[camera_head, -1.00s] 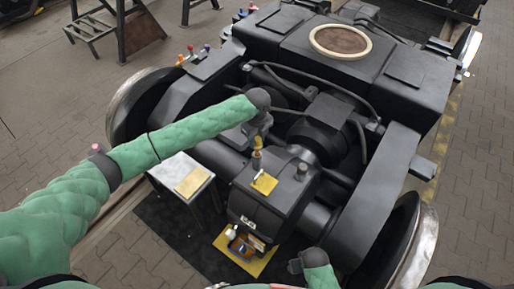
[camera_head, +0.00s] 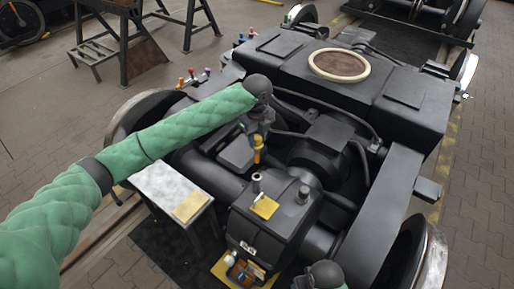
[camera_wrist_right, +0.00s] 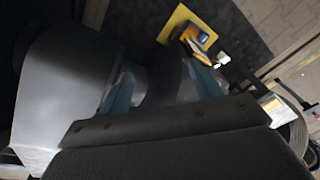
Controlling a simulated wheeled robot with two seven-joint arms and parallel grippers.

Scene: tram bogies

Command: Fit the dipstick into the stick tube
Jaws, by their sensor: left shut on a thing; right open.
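My left gripper (camera_head: 258,130) is shut on the dipstick (camera_head: 258,155), whose yellow handle shows below the jaws. The dipstick's thin rod is too small to make out. The stick tube (camera_head: 256,178), a short grey upright piece, stands on top of the dark gearbox housing (camera_head: 292,212). The yellow handle is just above the tube in the picture, with a small gap between them. I cannot tell whether the rod's tip is in the tube. My right gripper (camera_wrist_right: 160,75) is open and empty, its two bluish fingers apart in the right wrist view.
A yellow plate (camera_head: 265,207) lies on the housing beside the tube. A yellow mat (camera_head: 222,268) with small containers lies below at the front. A light table (camera_head: 165,185) stands left of the housing. Pipes and the bogie frame (camera_head: 385,205) crowd the right side.

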